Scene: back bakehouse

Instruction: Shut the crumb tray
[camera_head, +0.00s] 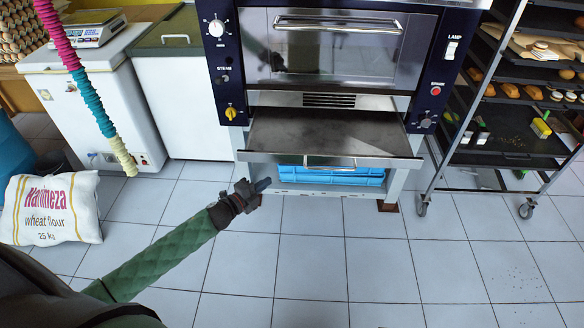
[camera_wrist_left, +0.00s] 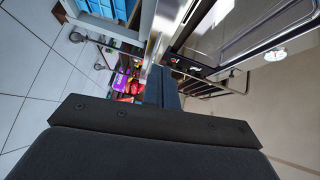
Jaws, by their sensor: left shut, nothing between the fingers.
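The crumb tray (camera_head: 325,132) is a dark, flat, wide tray with a pale metal front edge and a bar handle. In the head view it is pulled out under the oven (camera_head: 335,48). My left gripper (camera_head: 264,185) is shut and empty, just in front of and below the tray's left front part. I cannot tell whether it touches the tray. In the left wrist view the closed dark fingers (camera_wrist_left: 161,88) point toward metal edges of the oven unit. My right gripper is not in view.
Blue crates (camera_head: 330,175) sit under the tray in the oven stand. A wheeled rack (camera_head: 480,130) with bread stands to the right. A white chest freezer (camera_head: 85,95) and a flour sack (camera_head: 50,208) are to the left.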

